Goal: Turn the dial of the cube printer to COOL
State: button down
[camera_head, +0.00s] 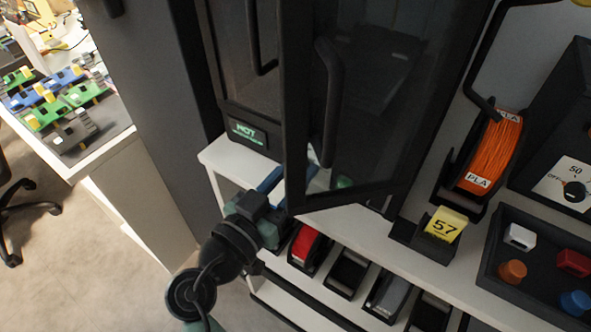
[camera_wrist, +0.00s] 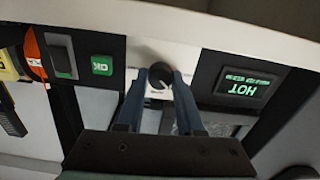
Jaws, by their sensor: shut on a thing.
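The cube printer (camera_head: 252,95) is a dark cabinet with a glass door (camera_head: 360,100) standing open in front of it. Its display (camera_head: 247,131) reads HOT in green; it appears upside down in the wrist view (camera_wrist: 243,88). The dial (camera_wrist: 158,79) is a black knob on a white plate. My gripper (camera_head: 290,178) reaches in low beside the open door, its blue fingers partly behind it. In the wrist view my gripper (camera_wrist: 160,80) is shut on the dial, one finger on each side. The dial's pointer and markings are not readable.
A green OK button (camera_wrist: 102,65) and a dark switch (camera_wrist: 61,55) are beside the dial. The door's lower edge is close to my gripper.

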jog(key=n, duration=0.4)
jog(key=shift+n+p, duration=0.3)
jog(key=shift+p, duration=0.1)
jog(key=shift+a+n+p, duration=0.1)
jog(key=shift+n+p, duration=0.45)
jog(key=shift+n, duration=1.25)
jog(key=shift+f, duration=0.1)
jog(key=c, duration=0.5)
grip_release()
jog(key=shift+c, duration=0.2)
jog(key=v, duration=1.3)
jog(key=shift+b, duration=0.45)
